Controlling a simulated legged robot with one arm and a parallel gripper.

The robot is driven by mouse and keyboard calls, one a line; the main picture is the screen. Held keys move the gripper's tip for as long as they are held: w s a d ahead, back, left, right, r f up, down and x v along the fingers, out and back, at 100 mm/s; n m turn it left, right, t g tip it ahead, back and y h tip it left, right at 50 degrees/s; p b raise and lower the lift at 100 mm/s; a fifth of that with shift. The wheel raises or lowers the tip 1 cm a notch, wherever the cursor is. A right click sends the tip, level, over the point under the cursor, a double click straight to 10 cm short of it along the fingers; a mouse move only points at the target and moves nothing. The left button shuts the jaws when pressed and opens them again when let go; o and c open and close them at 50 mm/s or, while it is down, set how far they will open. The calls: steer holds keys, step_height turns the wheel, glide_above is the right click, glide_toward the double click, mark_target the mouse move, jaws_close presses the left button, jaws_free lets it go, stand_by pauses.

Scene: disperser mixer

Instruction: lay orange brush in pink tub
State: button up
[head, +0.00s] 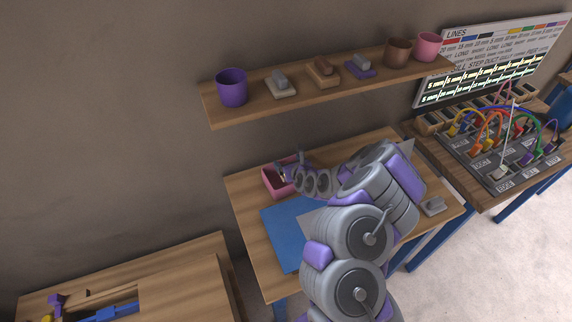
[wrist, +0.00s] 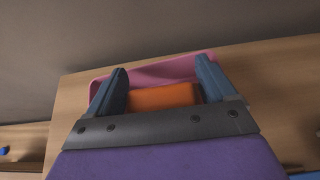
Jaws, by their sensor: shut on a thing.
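The pink tub (head: 271,183) stands on the wooden table, near its back left corner. In the wrist view its pink rim (wrist: 160,70) shows behind and around my fingers. The orange brush (wrist: 163,97) lies between the two dark fingers of my gripper (wrist: 163,85), which is shut on it. The brush appears over or within the tub's opening; I cannot tell whether it touches the tub's floor. In the head view my gripper (head: 283,175) is at the tub, and the brush is mostly hidden there.
A blue mat (head: 285,236) lies on the table (head: 245,195) in front of the tub. A wall shelf (head: 240,109) above holds a purple cup (head: 232,88), several blocks and more cups. A grey block (head: 433,206) sits at the table's right. A cable panel (head: 500,150) stands further right.

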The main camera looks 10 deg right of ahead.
steer(key=shift+d, duration=0.4)
steer(key=shift+a+f, duration=0.3)
steer(key=shift+a, duration=0.6)
steer(key=shift+a+f, duration=0.3)
steer(key=shift+a, duration=0.55)
steer(key=o, duration=0.7)
steer(key=shift+d, duration=0.3)
steer(key=shift+c, duration=0.2)
steer(key=shift+o, duration=1.3)
steer(key=shift+d, duration=1.15)
steer(key=shift+a, duration=1.1)
steer(key=shift+r, duration=0.15)
steer(key=s+d+r+p, duration=0.2)
steer(key=s+r, duration=0.1)
steer(key=shift+d, duration=0.15)
steer(key=a+p+v, duration=0.1)
steer(key=p+v, duration=0.2)
steer(key=v, duration=0.5)
steer(key=shift+s, duration=0.2)
steer(key=shift+d+f, duration=0.1)
